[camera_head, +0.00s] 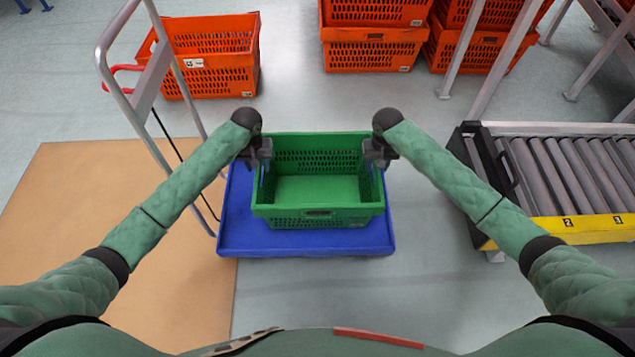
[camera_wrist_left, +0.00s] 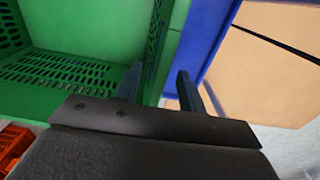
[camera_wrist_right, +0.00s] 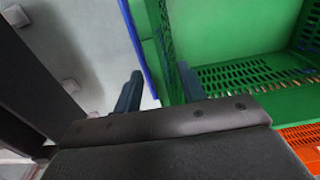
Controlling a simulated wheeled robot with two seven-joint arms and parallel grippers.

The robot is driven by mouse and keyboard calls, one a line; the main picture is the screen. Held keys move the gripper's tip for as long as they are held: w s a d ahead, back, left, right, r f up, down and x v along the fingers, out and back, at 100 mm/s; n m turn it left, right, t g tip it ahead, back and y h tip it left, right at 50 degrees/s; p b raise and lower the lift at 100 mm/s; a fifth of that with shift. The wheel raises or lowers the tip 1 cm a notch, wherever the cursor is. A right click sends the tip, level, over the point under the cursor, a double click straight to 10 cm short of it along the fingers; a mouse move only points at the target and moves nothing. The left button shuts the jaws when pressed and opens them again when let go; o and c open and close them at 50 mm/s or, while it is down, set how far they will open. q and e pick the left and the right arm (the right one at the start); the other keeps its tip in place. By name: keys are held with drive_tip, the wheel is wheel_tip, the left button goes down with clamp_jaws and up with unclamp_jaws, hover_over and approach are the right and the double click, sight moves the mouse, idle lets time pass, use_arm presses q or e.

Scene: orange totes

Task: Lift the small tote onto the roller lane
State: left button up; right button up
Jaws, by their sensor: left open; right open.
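A small green tote (camera_head: 318,218) stands upright and empty on a blue platform trolley (camera_head: 300,242). The roller lane (camera_head: 575,170), with grey rollers and a yellow front rail, is at the right. My left gripper (camera_head: 262,165) is open at the tote's left wall. In the left wrist view its fingers (camera_wrist_left: 158,88) stand one on each side of the tote's wall. My right gripper (camera_head: 375,163) is open at the tote's right wall. In the right wrist view its fingers (camera_wrist_right: 158,88) also stand on each side of the wall (camera_wrist_right: 167,50). Contact with the walls cannot be told.
The trolley's metal handle frame (camera_head: 150,80) rises at the left. Orange totes stand on the floor behind, one at the back left (camera_head: 215,60) and several stacked at the back (camera_head: 372,48). A tan mat (camera_head: 110,220) covers the left floor. Clear floor separates trolley and lane.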

use_arm(q)
drive_tip(key=shift+f, duration=1.85)
use_arm(e)
drive_tip(key=shift+f, duration=1.9)
use_arm(q)
clamp_jaws()
use_arm(e)
clamp_jaws()
